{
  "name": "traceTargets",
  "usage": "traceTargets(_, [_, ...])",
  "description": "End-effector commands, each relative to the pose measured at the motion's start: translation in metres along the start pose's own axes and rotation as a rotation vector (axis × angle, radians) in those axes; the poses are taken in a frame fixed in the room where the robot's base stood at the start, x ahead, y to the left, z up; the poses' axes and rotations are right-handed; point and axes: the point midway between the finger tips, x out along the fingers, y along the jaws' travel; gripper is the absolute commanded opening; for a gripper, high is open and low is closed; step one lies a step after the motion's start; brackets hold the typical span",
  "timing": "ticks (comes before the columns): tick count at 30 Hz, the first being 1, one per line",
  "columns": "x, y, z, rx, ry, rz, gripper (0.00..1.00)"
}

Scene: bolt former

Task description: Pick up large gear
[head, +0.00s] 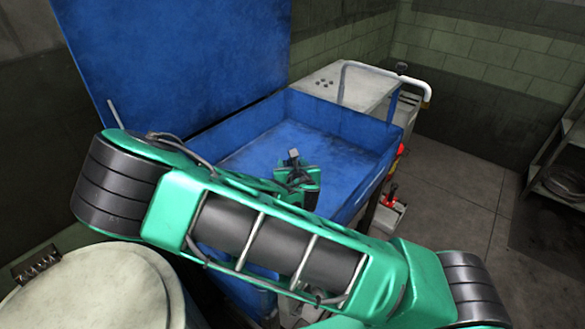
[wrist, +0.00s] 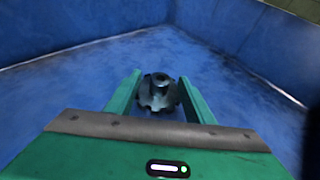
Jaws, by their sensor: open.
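The large gear (wrist: 158,93) is a dark metal toothed wheel with a raised hub. It sits on the blue floor of a bin, seen in the middle of the wrist view. My gripper (wrist: 158,78) is open, with one green finger on each side of the gear in that view. I cannot tell how much height is left between the fingers and the gear.
The bin has upright blue walls around the gear, with bare floor about it. A raised blue lid (head: 180,60) stands behind it at left. A grey cabinet (head: 345,85) with a white rail is beyond the bin. A pale round drum (head: 95,290) is at lower left.

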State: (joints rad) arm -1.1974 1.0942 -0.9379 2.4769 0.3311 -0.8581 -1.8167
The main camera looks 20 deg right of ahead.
Motion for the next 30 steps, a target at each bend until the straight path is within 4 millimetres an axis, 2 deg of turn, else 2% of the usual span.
traceTargets(3, [0.018, 0.000, 0.001, -0.001, -0.001, -0.002, 0.48])
traceTargets(6, [0.027, 0.000, 0.001, 0.000, 0.000, -0.002, 0.48])
traceTargets(15, [0.030, 0.000, 0.000, 0.000, 0.001, -0.001, 0.48])
traceTargets(21, [0.030, 0.000, 0.000, 0.000, 0.001, -0.001, 0.00])
traceTargets(30, [0.030, 0.000, 0.002, 0.000, -0.001, -0.001, 0.00])
